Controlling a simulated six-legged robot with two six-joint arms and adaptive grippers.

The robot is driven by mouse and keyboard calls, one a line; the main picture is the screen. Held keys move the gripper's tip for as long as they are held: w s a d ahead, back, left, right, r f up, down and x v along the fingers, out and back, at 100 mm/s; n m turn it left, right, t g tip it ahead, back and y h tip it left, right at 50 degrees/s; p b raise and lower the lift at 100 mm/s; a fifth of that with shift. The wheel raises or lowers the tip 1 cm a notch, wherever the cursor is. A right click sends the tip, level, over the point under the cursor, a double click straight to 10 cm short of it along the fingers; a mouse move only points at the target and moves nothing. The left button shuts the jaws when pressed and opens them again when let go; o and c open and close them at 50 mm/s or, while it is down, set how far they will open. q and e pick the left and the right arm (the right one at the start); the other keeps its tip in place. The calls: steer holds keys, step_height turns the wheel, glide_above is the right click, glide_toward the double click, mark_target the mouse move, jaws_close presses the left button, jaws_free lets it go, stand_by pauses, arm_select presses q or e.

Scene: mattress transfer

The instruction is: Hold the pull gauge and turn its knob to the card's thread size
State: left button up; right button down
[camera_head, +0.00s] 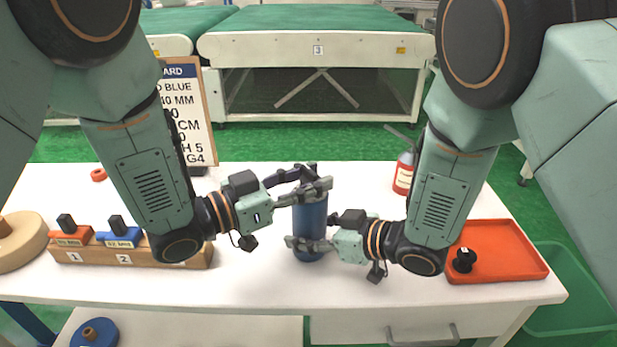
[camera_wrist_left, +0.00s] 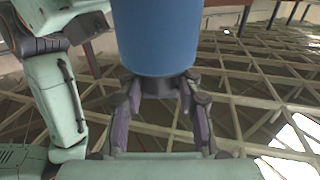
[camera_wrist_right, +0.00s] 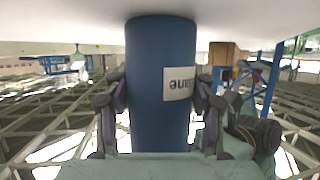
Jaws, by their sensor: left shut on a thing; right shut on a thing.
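The pull gauge (camera_head: 310,218) is a blue cylinder, upright near the middle of the white table. My right gripper (camera_head: 308,245) is shut around its lower body; the right wrist view shows the blue body (camera_wrist_right: 160,75) with a white label, its print inverted. My left gripper (camera_head: 312,186) is shut at its top end. In the left wrist view the fingers close on a dark knob (camera_wrist_left: 158,86) at the end of the blue body. No knob marking is readable. The card (camera_head: 181,88) stands at left, partly hidden by my left arm; "H 5" and "G4" show at its bottom.
A wooden rack (camera_head: 190,259) with red and blue blocks is at left. A red tray (camera_head: 510,262) with a black spool is at right. A red bottle (camera_head: 402,178) stands behind my right arm. A green bin (camera_head: 572,290) is beyond the right edge.

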arm_select(q)
steer(key=shift+n+t, duration=0.3)
steer(key=shift+t, duration=0.1)
steer(key=o, duration=1.1)
steer(key=shift+r+v, duration=0.2)
steer(key=shift+v, duration=5.8)
